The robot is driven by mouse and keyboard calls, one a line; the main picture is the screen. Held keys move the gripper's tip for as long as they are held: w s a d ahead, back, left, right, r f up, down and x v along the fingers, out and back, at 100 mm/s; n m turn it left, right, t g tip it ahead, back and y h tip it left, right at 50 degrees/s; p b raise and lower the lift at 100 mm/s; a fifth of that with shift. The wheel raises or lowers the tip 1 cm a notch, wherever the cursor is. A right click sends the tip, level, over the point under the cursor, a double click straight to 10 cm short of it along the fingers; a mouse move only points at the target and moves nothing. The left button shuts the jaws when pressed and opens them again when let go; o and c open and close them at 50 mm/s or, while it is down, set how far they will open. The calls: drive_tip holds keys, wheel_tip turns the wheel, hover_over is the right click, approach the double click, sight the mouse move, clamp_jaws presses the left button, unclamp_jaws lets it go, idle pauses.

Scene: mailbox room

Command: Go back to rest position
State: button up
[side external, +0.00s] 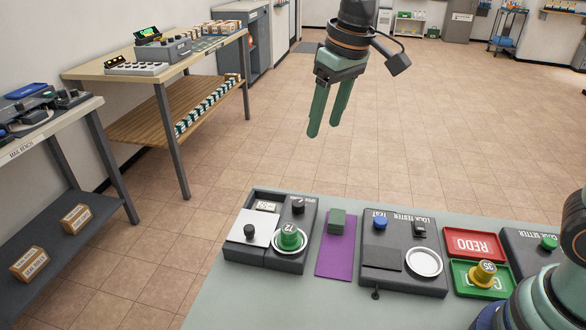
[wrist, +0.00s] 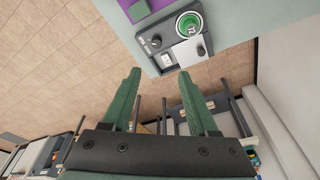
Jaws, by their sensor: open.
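My gripper (side external: 326,122) hangs in the air above and beyond the far edge of the grey-green table (side external: 215,300). Its two green fingers are apart with nothing between them. In the wrist view my gripper (wrist: 158,92) also shows open and empty, over the floor past the table edge. My arm's base is at the lower right of the side view.
On the table are a dark device with a green knob (side external: 290,238), a purple mat (side external: 334,260) with a green block (side external: 338,221), a lock tester (side external: 405,282), a red REDO tray (side external: 450,243) and a green tray (side external: 462,289) with a yellow knob (side external: 483,273). Benches stand at left.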

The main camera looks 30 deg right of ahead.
drive_tip(key=s+d+f+m+t, duration=0.2)
drive_tip(key=s+d+t, duration=0.1)
drive_tip(key=s+d, duration=0.9)
drive_tip(key=shift+s+h, duration=0.3)
drive_tip(key=shift+h, duration=0.1)
idle(0.3)
